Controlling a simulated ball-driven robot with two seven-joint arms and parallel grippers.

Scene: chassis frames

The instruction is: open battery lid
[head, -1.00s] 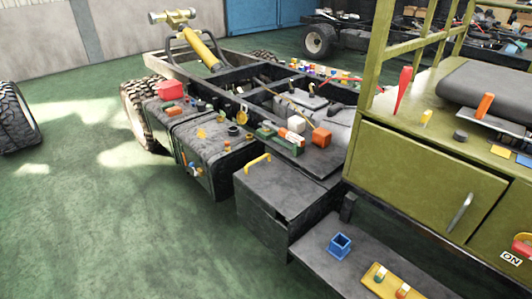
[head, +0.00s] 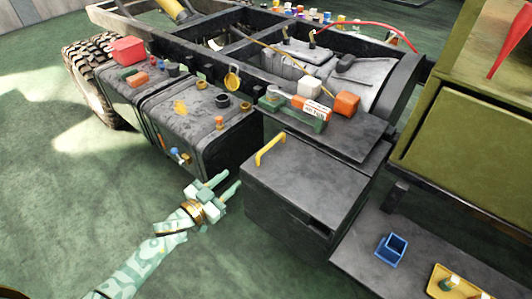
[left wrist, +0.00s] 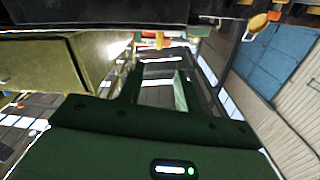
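The battery box is a dark grey box with a flat lid (head: 315,183), in the middle of the head view. The lid lies shut on the box. A yellow handle (head: 270,149) stands on its left edge. My left gripper (head: 231,178) is in front and to the left of the box, apart from the handle, its fingers pointing up and right. The fingers are spread and empty; the gap also shows in the left wrist view (left wrist: 158,85). A small yellow piece appears beyond the fingers there; I cannot tell whether it is the handle. My right gripper is out of view.
A dark tank (head: 205,125) with caps and small parts stands left of the box. An orange block (head: 346,104) and a white block (head: 309,88) sit behind the lid. A lower step (head: 440,260) with a blue square holder (head: 391,249) lies right. The green floor in front is free.

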